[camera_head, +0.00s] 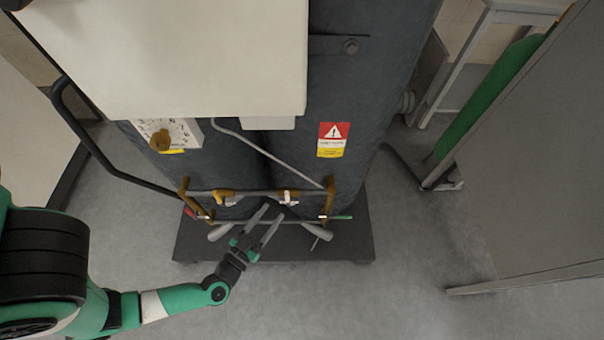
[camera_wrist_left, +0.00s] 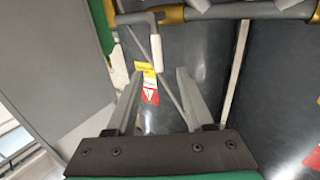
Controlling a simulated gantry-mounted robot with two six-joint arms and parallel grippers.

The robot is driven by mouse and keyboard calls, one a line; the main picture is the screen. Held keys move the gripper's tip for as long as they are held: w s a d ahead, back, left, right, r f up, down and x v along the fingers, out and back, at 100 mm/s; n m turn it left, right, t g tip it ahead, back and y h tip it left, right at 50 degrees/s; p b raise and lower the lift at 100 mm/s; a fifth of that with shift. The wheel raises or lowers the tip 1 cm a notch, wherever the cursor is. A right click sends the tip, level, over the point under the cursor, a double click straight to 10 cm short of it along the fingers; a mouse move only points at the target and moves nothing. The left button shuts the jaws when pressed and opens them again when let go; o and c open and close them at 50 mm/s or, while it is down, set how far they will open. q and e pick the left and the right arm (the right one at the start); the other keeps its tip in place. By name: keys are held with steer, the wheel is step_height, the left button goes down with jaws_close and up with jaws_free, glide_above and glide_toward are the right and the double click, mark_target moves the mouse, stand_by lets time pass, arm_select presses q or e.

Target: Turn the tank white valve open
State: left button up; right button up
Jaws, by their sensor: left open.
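The white valve (camera_head: 288,198) sits on the pipe frame low in front of the two dark tanks. In the left wrist view a white handle (camera_wrist_left: 156,52) hangs from a grey fitting, just beyond my fingertips and between their lines. My left gripper (camera_head: 273,212) is open, its fingers spread beside and just below the white valve in the head view. In the left wrist view its two fingers (camera_wrist_left: 160,73) are apart with nothing held; I cannot tell whether either touches the handle. My right gripper is in neither view.
A yellow valve (camera_head: 224,197) is left of the white one. A red handle (camera_head: 190,213) and a green handle (camera_head: 342,217) are at the frame's ends. A white box (camera_head: 200,55) overhangs the tanks. A grey panel (camera_head: 540,160) stands right; the floor (camera_head: 410,250) between is clear.

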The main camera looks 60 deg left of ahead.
mark_target(288, 195)
arm_select(q)
steer(key=b+x, duration=0.4)
steer(key=x, duration=0.7)
steer(key=shift+w, duration=0.3)
steer(key=shift+r, duration=0.1)
jaws_close()
stand_by(0.8)
